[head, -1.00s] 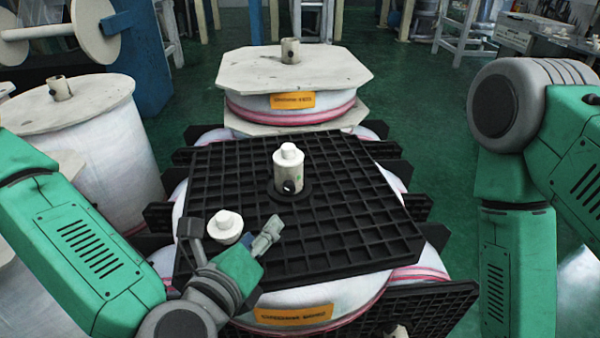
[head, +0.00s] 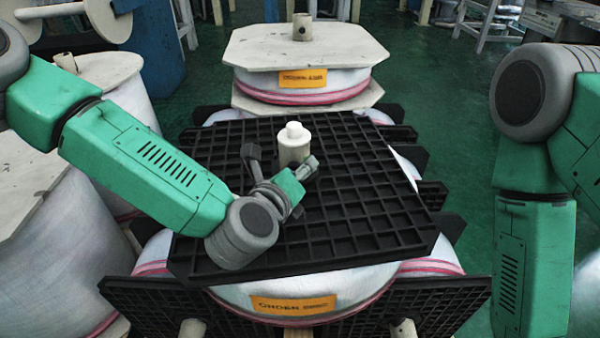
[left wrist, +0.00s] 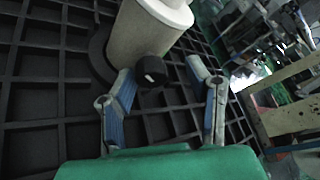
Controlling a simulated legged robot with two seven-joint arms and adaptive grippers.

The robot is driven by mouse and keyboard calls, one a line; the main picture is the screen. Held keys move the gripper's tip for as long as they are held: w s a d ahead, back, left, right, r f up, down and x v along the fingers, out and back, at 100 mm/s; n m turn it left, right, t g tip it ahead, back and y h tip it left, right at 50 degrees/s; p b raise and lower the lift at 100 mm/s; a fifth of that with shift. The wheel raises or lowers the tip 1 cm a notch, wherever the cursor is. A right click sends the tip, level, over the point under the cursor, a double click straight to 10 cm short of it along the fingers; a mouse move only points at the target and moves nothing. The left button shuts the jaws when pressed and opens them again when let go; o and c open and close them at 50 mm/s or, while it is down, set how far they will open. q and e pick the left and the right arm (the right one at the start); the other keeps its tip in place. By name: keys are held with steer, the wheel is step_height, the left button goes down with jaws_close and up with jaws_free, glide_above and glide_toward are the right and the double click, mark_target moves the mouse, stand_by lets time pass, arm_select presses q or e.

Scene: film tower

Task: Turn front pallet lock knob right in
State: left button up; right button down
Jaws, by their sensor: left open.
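A pale post with a white cap (head: 295,145) stands upright on the black grid pallet (head: 375,215). In the left wrist view the post (left wrist: 145,35) is close up, and a black knob (left wrist: 151,71) sticks out from its side. My left gripper (head: 281,163) is low over the pallet, just in front of the post. Its fingers are open on either side of the knob, as the left wrist view also shows (left wrist: 160,76); I cannot tell whether they touch it. The gripper hides the knob in the head view. My right gripper is out of view.
Behind the pallet stands a wrapped spool with a pale octagonal top (head: 305,50). Another large spool (head: 110,75) is at the left. Dowel ends (head: 192,330) show by the front lower pallet. Green floor (head: 440,90) is open at the right.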

arm_select(q)
steer(key=shift+w+a+f, duration=0.1)
steer(key=shift+w+a, duration=0.15)
steer(key=shift+w, duration=0.05)
steer(key=shift+a, duration=0.55)
steer(key=shift+d, duration=0.35)
steer(key=c, duration=0.9)
steer(key=shift+d, duration=0.3)
jaws_close()
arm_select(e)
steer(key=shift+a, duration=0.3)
arm_select(q)
steer(key=shift+a, duration=0.2)
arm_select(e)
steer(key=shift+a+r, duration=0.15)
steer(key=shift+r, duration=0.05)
